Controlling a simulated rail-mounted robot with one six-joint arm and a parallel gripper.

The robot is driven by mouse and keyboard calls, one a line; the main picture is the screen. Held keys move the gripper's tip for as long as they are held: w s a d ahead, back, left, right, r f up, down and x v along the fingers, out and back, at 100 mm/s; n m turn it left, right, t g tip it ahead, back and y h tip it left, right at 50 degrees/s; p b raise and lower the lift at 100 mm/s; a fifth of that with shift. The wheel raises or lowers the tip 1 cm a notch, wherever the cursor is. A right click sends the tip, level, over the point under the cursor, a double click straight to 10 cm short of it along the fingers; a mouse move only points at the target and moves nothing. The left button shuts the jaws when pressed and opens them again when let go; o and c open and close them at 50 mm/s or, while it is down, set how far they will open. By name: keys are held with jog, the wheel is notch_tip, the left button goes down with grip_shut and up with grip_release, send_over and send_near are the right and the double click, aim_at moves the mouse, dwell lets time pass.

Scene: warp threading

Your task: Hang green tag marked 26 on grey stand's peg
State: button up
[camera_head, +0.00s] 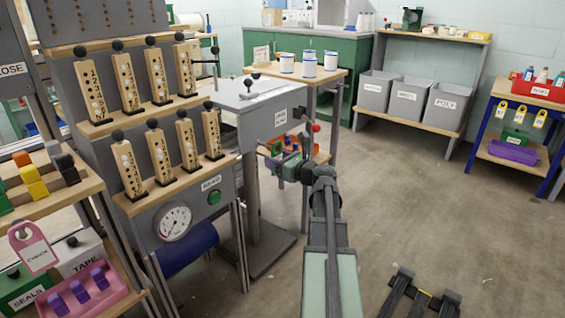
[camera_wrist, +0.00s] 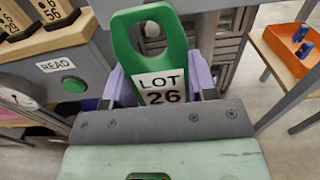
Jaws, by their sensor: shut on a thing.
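A green tag (camera_wrist: 178,46) reading LOT 26 on a white label is between the lavender fingers of my gripper (camera_wrist: 160,84) in the wrist view. The gripper is shut on the tag's lower part, and the loop with its large hole points up and away. Grey structure shows behind it and through the hole. I cannot make out which part is the peg.
A grey rack (camera_head: 225,213) with wooden number strips, a gauge and a green READ button stands left of my arm. A wooden table (camera_head: 335,76) with white pots stands behind. An orange tray (camera_wrist: 285,52) is at the wrist view's right. Floor at right is mostly clear.

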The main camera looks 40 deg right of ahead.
jog(key=w+f+b, duration=0.1)
jog(key=w, duration=0.4)
jog(key=shift+w+a+f, duration=0.3)
jog(key=shift+w+a, duration=0.1)
dwell(0.5)
jog(key=o, duration=1)
jog(key=s, duration=0.3)
jog(key=s+d, duration=0.1)
jog(key=s, duration=0.6)
jog(key=shift+s+d, duration=0.25)
jog(key=shift+s, duration=0.15)
